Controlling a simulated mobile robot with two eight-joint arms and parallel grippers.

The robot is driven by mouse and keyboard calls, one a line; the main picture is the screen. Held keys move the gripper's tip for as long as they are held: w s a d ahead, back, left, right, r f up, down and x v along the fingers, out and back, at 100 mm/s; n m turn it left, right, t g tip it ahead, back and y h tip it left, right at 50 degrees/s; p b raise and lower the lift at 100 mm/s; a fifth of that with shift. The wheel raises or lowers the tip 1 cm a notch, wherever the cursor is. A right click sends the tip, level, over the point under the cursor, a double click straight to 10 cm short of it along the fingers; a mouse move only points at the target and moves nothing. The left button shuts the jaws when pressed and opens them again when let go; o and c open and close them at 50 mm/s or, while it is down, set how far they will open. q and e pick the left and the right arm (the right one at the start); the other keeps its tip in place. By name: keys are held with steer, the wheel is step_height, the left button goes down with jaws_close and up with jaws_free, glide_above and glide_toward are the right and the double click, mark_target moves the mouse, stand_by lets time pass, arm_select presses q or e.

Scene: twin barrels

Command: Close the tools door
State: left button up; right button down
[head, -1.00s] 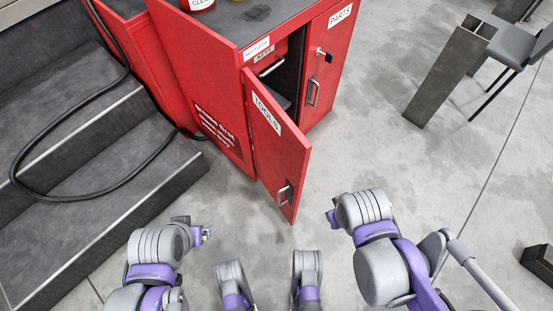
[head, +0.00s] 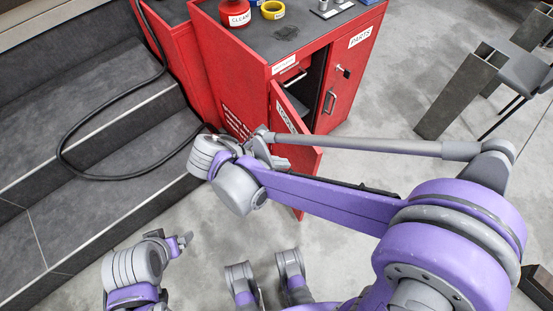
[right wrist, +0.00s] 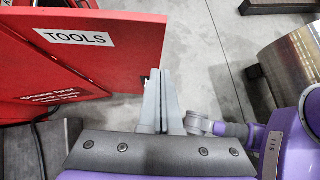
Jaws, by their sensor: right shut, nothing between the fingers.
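The red tools door (head: 302,160) stands open on the red cabinet, with the dark opening beside it. My right forearm crosses in front of it and hides its handle and much of its lower part in the head view. In the right wrist view the door (right wrist: 100,67), labelled TOOLS, fills the upper left. My right gripper (right wrist: 160,72) is shut and empty, its tips close by the door's edge; I cannot tell whether they touch it.
The parts door (head: 350,70) right of the opening is closed. A red container (head: 234,14) and a yellow roll (head: 273,10) sit on the cabinet top. Grey steps (head: 110,180) with a black hose rise at left. A chair and dark post (head: 460,90) stand at right.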

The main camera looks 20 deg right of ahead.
mark_target(315, 159)
steer(key=d+f, duration=0.1)
steer(key=d, duration=0.1)
steer(key=d+f, duration=0.1)
steer(key=d, duration=0.2)
steer(key=w+d+f+b, duration=0.1)
steer(key=d+f, duration=0.1)
steer(key=shift+d, duration=0.25)
steer(key=shift+w+d, duration=0.1)
steer(key=shift+d, duration=0.2)
steer(key=shift+d, duration=0.15)
